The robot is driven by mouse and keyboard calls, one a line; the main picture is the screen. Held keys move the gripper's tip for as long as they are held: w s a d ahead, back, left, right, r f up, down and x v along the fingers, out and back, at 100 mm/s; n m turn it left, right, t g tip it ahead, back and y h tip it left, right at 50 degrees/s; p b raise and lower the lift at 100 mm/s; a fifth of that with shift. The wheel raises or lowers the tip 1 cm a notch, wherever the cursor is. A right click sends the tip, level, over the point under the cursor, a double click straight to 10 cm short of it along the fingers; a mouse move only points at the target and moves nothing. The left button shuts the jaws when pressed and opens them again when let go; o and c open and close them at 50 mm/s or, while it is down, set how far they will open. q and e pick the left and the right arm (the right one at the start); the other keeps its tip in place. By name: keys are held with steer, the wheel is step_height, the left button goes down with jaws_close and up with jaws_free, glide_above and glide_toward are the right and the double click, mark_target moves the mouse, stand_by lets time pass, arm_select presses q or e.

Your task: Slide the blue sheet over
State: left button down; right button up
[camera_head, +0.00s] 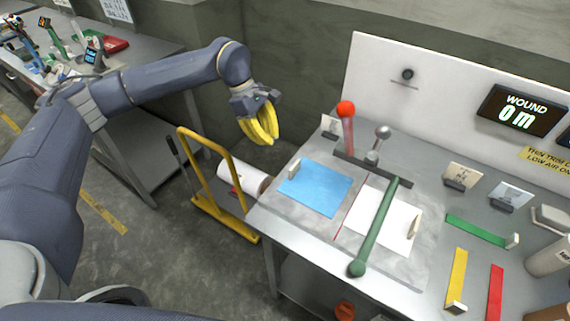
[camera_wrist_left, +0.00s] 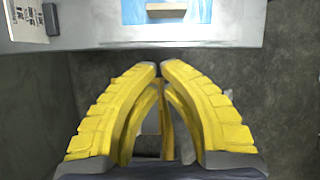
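The blue sheet (camera_head: 322,190) lies flat on the grey table at the left of a thin red line, with a small pale block-like grip (camera_head: 294,168) near its left edge. A strip of the blue sheet (camera_wrist_left: 133,11) and the grip (camera_wrist_left: 166,7) show at the top of the left wrist view. My left gripper (camera_head: 262,140), with yellow fingers, hangs in the air off the table's left edge, apart from the sheet. Its fingertips (camera_wrist_left: 159,66) are together with nothing between them. My right gripper is not in view.
A white sheet (camera_head: 372,222) lies right of the red line, under a green bar (camera_head: 376,225). A yellow frame (camera_head: 215,185) with a white roll (camera_head: 243,178) stands on the floor left of the table.

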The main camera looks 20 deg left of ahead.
mark_target(293, 166)
arm_select(q)
steer(key=shift+m+y, duration=0.5)
steer(key=shift+y, duration=0.2)
steer(key=d+f, duration=0.1)
steer(key=f, duration=0.1)
steer(key=s+d+f, duration=0.1)
steer(key=d+f, duration=0.1)
steer(key=s+d+f, duration=0.1)
steer(key=f, duration=0.2)
steer(key=shift+s+d, duration=0.1)
steer(key=shift+d, duration=0.1)
steer(key=shift+s+d, duration=0.2)
steer(key=shift+d, duration=0.5)
steer(key=d, duration=0.1)
steer(key=s+d, duration=0.1)
steer(key=d, duration=0.1)
steer(key=shift+d, duration=0.15)
